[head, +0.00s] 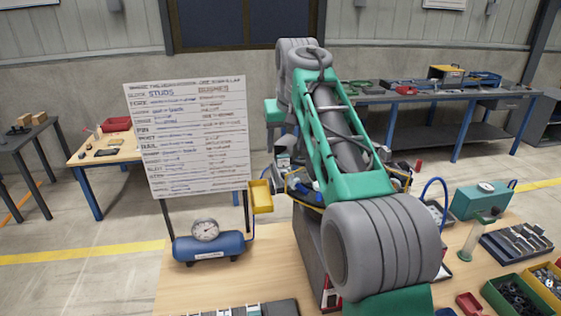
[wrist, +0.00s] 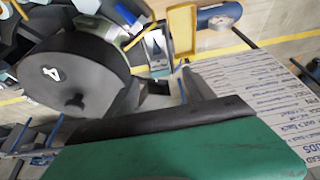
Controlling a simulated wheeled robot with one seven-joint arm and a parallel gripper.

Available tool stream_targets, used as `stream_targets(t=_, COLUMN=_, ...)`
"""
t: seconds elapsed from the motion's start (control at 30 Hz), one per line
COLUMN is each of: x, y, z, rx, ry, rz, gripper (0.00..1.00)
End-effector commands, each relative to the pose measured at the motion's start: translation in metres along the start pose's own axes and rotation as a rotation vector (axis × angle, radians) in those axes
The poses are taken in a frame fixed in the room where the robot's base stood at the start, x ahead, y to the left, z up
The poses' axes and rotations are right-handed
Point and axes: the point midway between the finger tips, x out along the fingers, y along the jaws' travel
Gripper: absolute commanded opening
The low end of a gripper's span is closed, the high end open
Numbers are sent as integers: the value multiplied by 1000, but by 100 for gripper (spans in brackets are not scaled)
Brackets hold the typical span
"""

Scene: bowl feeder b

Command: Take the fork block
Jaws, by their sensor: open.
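I cannot pick out the fork block in either view. My arm fills the middle of the head view and covers much of the bench (head: 190,288) and the machine behind it. My gripper's fingers do not show there. In the wrist view a broad green and black part of mine crosses the bottom, and no fingertips can be made out. A large dark disc marked 4 (wrist: 80,85) stands at the left of that view; what it belongs to is unclear.
A board (head: 188,135) stands behind a blue tank with a gauge (head: 208,245). A yellow tray (head: 261,197) is beside them; it also shows in the wrist view (wrist: 182,30). A dark rack (head: 517,243), green bin (head: 512,295) and red tray (head: 469,303) are at right.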

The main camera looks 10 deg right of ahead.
Motion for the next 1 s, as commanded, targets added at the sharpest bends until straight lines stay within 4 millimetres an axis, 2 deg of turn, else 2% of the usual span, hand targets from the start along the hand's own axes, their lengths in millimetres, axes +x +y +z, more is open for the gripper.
stream_targets(t=0.27, x=31, y=7, z=1, rx=11, ry=-2, rz=4, gripper=62)
stream_targets(t=0.53, x=73, y=6, z=3, rx=11, ry=0, rz=4, gripper=62)
stream_targets(t=0.77, x=78, y=5, z=3, rx=9, ry=2, rz=3, gripper=62)
stream_targets(t=1.0, x=77, y=4, z=3, rx=8, ry=1, rz=3, gripper=43)
